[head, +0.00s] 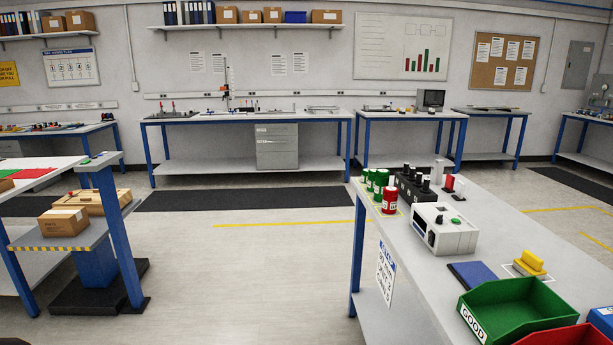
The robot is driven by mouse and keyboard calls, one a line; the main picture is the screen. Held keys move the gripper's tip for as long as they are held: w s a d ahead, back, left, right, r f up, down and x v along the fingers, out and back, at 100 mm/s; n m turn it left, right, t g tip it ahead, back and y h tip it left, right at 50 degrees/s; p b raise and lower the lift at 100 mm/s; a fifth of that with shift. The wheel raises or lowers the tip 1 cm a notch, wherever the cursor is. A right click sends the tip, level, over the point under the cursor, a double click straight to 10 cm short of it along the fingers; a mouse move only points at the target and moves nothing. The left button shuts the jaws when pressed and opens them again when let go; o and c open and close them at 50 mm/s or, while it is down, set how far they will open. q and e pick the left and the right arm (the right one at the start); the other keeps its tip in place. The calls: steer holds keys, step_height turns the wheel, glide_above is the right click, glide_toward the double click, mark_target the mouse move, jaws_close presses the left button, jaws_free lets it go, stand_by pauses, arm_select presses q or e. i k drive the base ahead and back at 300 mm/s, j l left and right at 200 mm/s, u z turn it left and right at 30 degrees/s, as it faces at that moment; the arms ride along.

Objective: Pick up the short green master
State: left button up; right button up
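Green cylinders with white labels stand upright in a close group at the far left end of the right-hand table (420,262). The frontmost of them (379,185) looks taller than the one behind and left of it (365,174). They overlap and are small in the picture, so I cannot tell for certain which is the short green master. A red cylinder (389,202) with a white label stands just in front of the group. Neither of my grippers is in view.
Beside the cylinders are a black block with dark knobs (413,190) and a white instrument box (444,230). Nearer are a blue pad (472,274), a yellow-handled object (530,263) and a green GOOD bin (515,308). The floor (250,275) left of the table is open.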

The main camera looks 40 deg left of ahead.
mark_target(365, 171)
steer(key=u, duration=1.05)
